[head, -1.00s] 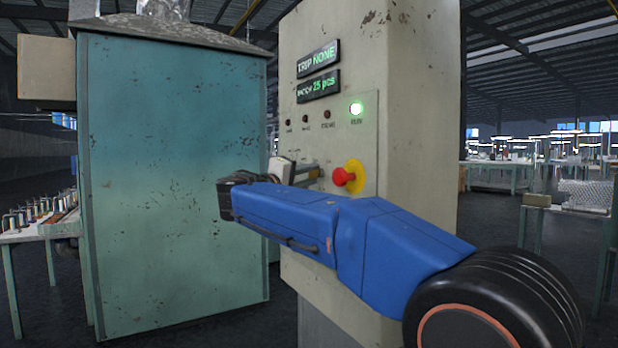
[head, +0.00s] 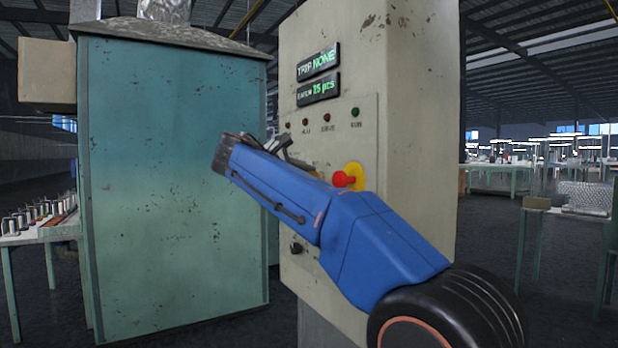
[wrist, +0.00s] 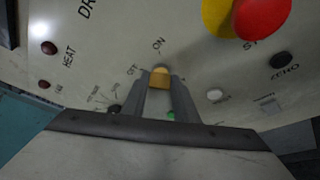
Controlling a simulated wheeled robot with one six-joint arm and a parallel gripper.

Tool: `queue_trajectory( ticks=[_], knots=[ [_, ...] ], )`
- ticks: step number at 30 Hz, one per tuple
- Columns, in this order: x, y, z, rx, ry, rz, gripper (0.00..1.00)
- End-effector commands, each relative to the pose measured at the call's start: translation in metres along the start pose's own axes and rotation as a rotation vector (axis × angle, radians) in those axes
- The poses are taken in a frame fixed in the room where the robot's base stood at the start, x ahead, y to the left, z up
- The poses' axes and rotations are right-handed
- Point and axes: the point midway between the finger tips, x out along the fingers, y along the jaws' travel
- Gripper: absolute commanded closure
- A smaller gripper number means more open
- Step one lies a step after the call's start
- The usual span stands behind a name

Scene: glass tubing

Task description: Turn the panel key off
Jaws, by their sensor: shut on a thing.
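The brass-coloured key (wrist: 159,78) shows between my fingertips in the wrist view, beside the printed OFF and ON marks of the panel. My gripper (wrist: 160,88) is shut on it. The key's exact angle is hard to tell. In the head view my gripper (head: 297,158) is at the panel face (head: 350,115), left of the red stop button, and is rolled over at a slant. My blue arm hides the lower part of the panel, and the key is mostly hidden there.
The red stop button (head: 344,179) on its yellow base sits close to the right of my gripper. A teal cabinet (head: 170,180) stands at left. Two displays (head: 318,88) sit higher up.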

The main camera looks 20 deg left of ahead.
Motion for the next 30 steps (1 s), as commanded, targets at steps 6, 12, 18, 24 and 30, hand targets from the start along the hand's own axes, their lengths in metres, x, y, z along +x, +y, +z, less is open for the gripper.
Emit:
queue_trajectory(
  ticks=[6, 12, 18, 24, 30],
  knots=[
    [0.0001, 0.0003, -0.002, -0.116, 0.001, -0.05, 0.96],
    [0.0001, 0.0007, -0.0022, -0.178, 0.001, -0.076, 0.96],
    [0.0, 0.0012, -0.0016, -0.202, 0.0, -0.084, 0.96],
    [0.0, 0.0011, -0.0015, -0.205, 0.0, -0.085, 0.96],
    [0.0, 0.001, -0.0016, -0.204, 0.0, -0.085, 0.66]
  ],
)
